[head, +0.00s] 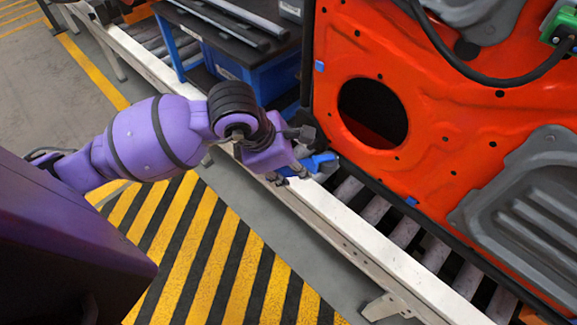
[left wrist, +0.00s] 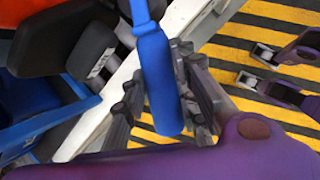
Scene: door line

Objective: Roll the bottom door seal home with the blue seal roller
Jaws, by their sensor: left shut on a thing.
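The blue seal roller (head: 318,162) is in my left gripper (head: 290,172), low beside the near lower corner of the orange door (head: 430,130). In the left wrist view its thick blue handle (left wrist: 158,80) lies between the grey fingers of my left gripper (left wrist: 162,100), which are shut on it. The handle narrows toward the top edge of that view, and the roller's working end is out of frame there. A black seal strip (head: 440,228) appears to run along the door's bottom edge. I cannot tell whether the roller touches it.
A pale conveyor rail (head: 345,240) with grey rollers (head: 408,231) runs beneath the door. A dark-topped bench (head: 235,45) with long bars and a blue bin (head: 262,78) stands behind my left arm. Yellow-and-black striped floor (head: 215,260) is clear in front.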

